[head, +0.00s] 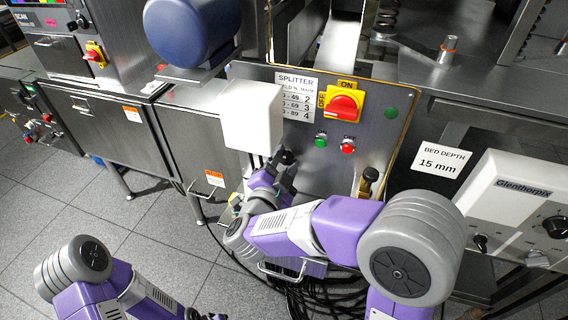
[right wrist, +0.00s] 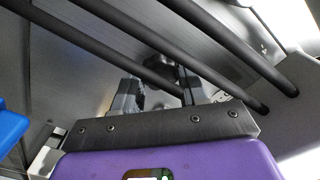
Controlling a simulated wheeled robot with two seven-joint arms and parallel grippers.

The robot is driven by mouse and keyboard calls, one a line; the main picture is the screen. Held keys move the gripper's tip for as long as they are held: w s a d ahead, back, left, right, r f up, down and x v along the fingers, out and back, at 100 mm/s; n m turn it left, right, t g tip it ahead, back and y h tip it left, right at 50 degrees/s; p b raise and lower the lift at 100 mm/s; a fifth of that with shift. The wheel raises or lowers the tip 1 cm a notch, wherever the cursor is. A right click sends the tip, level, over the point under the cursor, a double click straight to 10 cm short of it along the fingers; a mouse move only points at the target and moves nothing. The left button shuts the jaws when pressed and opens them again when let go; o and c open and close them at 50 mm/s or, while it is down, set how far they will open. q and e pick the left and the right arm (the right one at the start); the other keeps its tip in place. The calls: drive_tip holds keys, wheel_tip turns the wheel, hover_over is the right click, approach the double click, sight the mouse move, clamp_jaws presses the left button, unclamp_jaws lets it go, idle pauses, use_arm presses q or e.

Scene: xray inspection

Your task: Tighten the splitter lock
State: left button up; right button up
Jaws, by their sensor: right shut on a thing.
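The splitter panel (head: 374,145) is a steel plate with a "SPLITTER" label (head: 297,95). My right gripper (head: 284,165) is at the panel's lower left, below a white box. It is shut on a small dark part there, which I take to be the splitter lock; the fingers mostly hide it. In the right wrist view the two dark fingers (right wrist: 158,92) stand apart, and what lies between them is hard to make out. A black knob with a brass-coloured base (head: 370,176) is on the panel's right, apart from the gripper. Only dark tips of my left gripper (head: 205,316) show at the bottom edge.
A red and yellow rotary switch (head: 343,104) and green and red buttons sit on the panel. The white box (head: 252,115) is just above my right gripper. Black cables (head: 325,299) lie below. Black bars (right wrist: 185,40) cross the right wrist view close to the fingers.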

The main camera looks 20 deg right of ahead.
idle(0.3)
drive_tip(key=o, duration=1.1)
drive_tip(key=shift+c, duration=0.2)
drive_tip(key=p+v, duration=0.1)
drive_tip(key=v, duration=0.6)
drive_tip(key=shift+s+a, duration=0.2)
drive_tip(key=shift+s, duration=0.1)
